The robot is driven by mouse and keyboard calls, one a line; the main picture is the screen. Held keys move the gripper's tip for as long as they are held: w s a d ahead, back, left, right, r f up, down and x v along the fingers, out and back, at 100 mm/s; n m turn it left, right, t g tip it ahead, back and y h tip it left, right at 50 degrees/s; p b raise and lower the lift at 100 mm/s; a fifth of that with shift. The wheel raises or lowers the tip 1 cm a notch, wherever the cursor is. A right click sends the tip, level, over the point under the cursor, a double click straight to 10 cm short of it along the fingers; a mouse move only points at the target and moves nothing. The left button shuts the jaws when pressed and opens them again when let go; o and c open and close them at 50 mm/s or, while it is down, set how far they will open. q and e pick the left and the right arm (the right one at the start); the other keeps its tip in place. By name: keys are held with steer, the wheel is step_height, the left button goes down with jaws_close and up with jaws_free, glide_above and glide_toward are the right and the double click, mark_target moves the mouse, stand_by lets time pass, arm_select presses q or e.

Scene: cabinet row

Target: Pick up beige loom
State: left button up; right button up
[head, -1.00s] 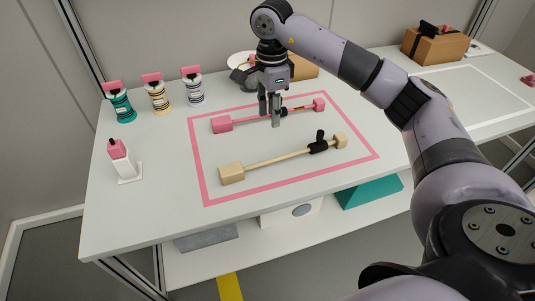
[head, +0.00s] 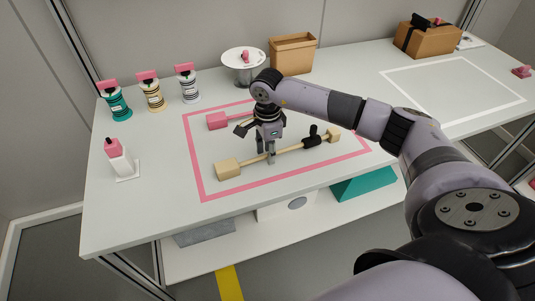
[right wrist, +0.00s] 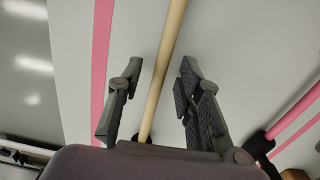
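The beige loom (head: 229,169) lies on the white table inside the pink taped rectangle. It is a thin rod with a block at each end and a black clamp near its right end. My right gripper (head: 266,158) is low over the rod, left of the clamp. In the right wrist view the beige rod (right wrist: 167,60) runs between the two spread fingers of the gripper (right wrist: 158,82), with gaps on both sides. The right gripper is open. My left gripper is not in view.
A pink loom (head: 218,121) lies just behind, partly hidden by my right arm. Several spools (head: 153,92) stand at the back left, and a pink-topped white bottle (head: 117,158) at the left.

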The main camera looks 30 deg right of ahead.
steer(key=shift+f, duration=0.4)
steer(key=shift+c, duration=0.3)
jaws_close()
